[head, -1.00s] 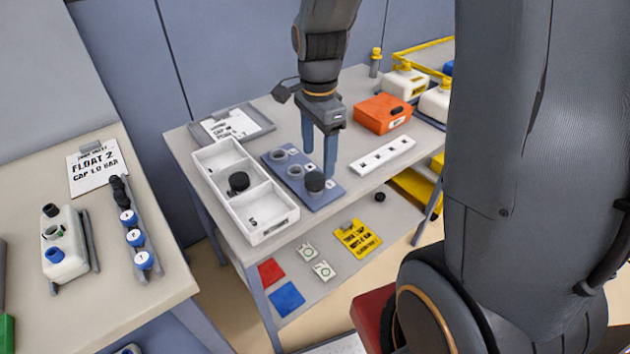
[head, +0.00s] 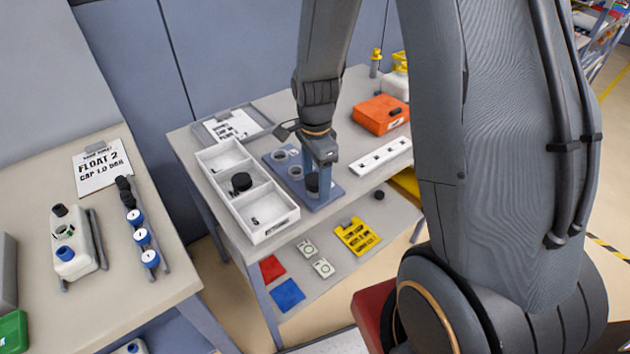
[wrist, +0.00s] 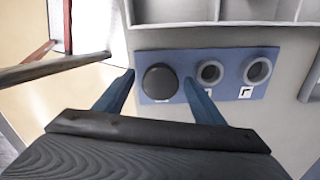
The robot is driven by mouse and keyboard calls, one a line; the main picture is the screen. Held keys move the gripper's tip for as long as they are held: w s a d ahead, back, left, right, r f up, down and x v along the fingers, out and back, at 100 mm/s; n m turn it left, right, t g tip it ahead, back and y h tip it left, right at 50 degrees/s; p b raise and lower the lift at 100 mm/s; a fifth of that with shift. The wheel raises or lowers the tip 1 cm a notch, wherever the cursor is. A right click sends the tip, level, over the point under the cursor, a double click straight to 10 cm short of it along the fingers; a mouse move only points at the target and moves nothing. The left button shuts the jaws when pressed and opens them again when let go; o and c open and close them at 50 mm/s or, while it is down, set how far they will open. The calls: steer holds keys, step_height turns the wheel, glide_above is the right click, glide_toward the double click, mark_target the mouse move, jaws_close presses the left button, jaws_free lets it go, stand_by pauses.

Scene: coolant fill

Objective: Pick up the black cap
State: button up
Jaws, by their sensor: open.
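A round black cap (head: 312,183) sits at the near end of a blue plate (head: 331,193) on the middle table. It also shows in the wrist view (wrist: 160,81), beside two grey rings on the plate (wrist: 173,60). My gripper (head: 317,188) is open and low over the cap, partly covering it in the head view. In the wrist view my blue fingers (wrist: 159,77) stand on either side of the cap, with gaps visible. Another black cap (head: 241,182) lies in the middle compartment of a white tray (head: 272,229).
The white tray stands left of the plate. A white strip with holes (head: 381,156) and an orange box (head: 381,114) lie to the right. Another small black piece (head: 379,195) is on the lower shelf.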

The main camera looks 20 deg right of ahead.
steer(key=c, duration=1.2)
